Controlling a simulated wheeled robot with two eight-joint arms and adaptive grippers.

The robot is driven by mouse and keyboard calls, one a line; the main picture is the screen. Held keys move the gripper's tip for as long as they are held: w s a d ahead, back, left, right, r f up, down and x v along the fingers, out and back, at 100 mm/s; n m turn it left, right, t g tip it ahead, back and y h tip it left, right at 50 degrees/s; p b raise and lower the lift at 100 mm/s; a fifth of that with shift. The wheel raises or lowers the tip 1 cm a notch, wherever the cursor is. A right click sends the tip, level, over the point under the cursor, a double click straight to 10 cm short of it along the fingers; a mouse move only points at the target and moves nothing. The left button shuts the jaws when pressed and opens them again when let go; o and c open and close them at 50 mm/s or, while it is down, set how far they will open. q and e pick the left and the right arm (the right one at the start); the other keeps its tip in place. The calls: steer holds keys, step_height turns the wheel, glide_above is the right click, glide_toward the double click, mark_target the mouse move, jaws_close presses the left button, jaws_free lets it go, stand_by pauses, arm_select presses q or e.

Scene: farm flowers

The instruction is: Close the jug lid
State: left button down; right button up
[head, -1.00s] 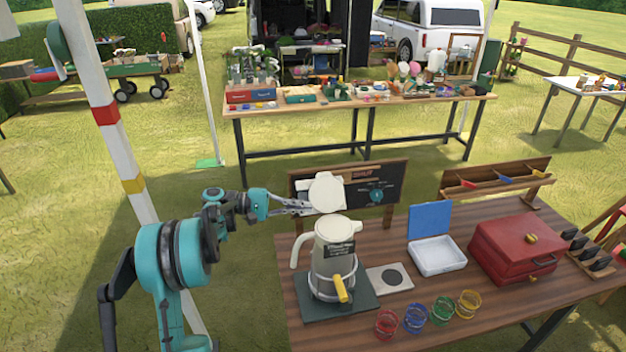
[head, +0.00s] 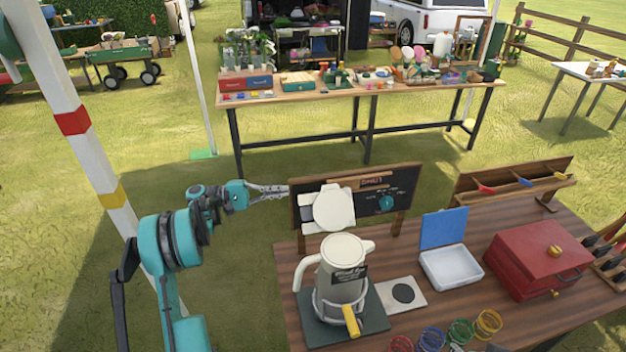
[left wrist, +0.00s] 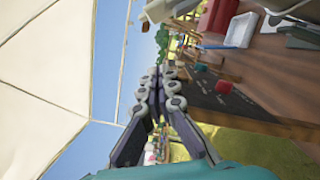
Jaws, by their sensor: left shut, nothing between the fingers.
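The jug (head: 337,282) is cream and grey with a dark label, a pale handle on its left and a yellow tap in front. It stands upright on a dark base plate (head: 370,325) on the wooden table. Its round white lid (head: 334,207) stands raised, open, above and behind the jug's top. My left gripper (head: 288,190) is to the left of the lid and level with its upper part, apart from it in the picture. Its fingers are shut and empty; they also show in the left wrist view (left wrist: 160,75). My right gripper is not clearly visible.
A dark board (head: 395,190) stands behind the jug; it also shows in the left wrist view (left wrist: 235,97). To the jug's right are a white plate (head: 415,303), a blue-lidded white box (head: 452,270) and a red box (head: 540,262). Coloured rings (head: 461,331) lie in front.

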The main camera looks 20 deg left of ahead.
mark_target(333, 208)
arm_select(q)
steer(key=w+d+r, duration=0.1)
steer(key=d+r, duration=0.1)
steer(key=d, duration=0.9)
steer(key=shift+d+r+b, duration=0.2)
steer(key=shift+r+b, duration=0.2)
